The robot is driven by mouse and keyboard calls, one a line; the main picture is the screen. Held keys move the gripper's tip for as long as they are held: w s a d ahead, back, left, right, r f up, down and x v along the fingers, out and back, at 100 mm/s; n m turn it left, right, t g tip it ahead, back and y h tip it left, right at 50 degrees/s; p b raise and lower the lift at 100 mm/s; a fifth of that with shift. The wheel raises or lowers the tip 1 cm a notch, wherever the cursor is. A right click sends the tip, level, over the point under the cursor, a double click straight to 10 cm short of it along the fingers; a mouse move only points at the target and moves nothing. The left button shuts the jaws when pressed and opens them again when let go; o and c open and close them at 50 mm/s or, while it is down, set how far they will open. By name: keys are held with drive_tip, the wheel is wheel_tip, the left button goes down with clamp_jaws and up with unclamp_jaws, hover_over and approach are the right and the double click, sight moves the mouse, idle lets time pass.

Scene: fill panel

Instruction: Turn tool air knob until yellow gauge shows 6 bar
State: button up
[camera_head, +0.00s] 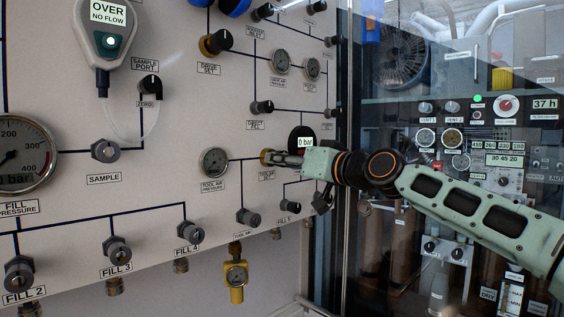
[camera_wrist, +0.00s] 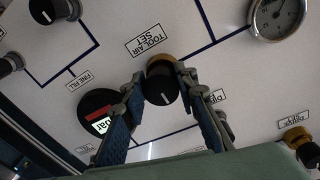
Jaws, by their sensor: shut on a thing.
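The tool air knob is a black knob on a brass collar, labelled "TOOL AIR SET" in the wrist view (camera_wrist: 161,84). In the head view only its brass edge (camera_head: 265,157) shows beside my fingers. My gripper (camera_wrist: 160,82) has one finger on each side of the knob and is shut on it; it also shows in the head view (camera_head: 275,158). A grey tool air pressure gauge (camera_head: 213,162) sits left of the knob.
A round display reading "0 bar" (camera_head: 301,139) sits close above my gripper, and beside a finger in the wrist view (camera_wrist: 98,112). A glass-fronted cabinet (camera_head: 450,75) stands to the right.

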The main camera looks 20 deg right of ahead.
drive_tip(key=m, duration=0.4)
drive_tip(key=o, duration=1.2)
drive_tip(key=shift+c, duration=0.2)
drive_tip(key=shift+s, duration=0.15)
drive_tip(key=v, duration=1.2)
drive_tip(key=shift+r, duration=0.25)
idle(1.3)
